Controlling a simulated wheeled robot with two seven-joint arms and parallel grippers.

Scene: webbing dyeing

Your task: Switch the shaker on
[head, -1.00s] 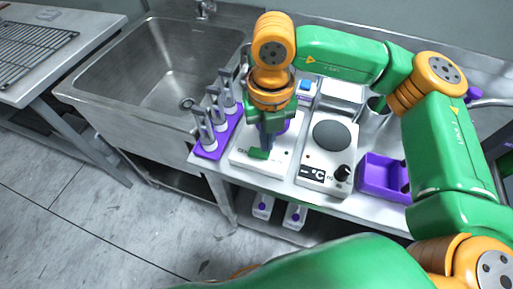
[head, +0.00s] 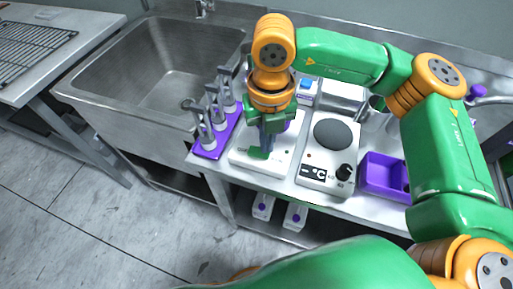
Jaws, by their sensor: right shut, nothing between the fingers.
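The shaker is most likely the white flat-bodied device (head: 281,161) on the steel bench, between the purple rack and the hotplate. A purple part shows on it behind my gripper. My right gripper (head: 265,150) points down over the front of this device, with its fingers shut and empty. A small green piece (head: 257,154) shows at the fingertips, near the device's front edge. I cannot tell if it is a switch or part of the gripper, nor whether the tips touch. The gripper and wrist hide much of the device. My left gripper is not in view.
A hotplate (head: 313,173) with a dark round plate and black knob stands close on the right. A purple bin (head: 384,179) is beyond it. A purple rack (head: 213,150) holding upright grey pieces stands on the left, before the sink (head: 165,75).

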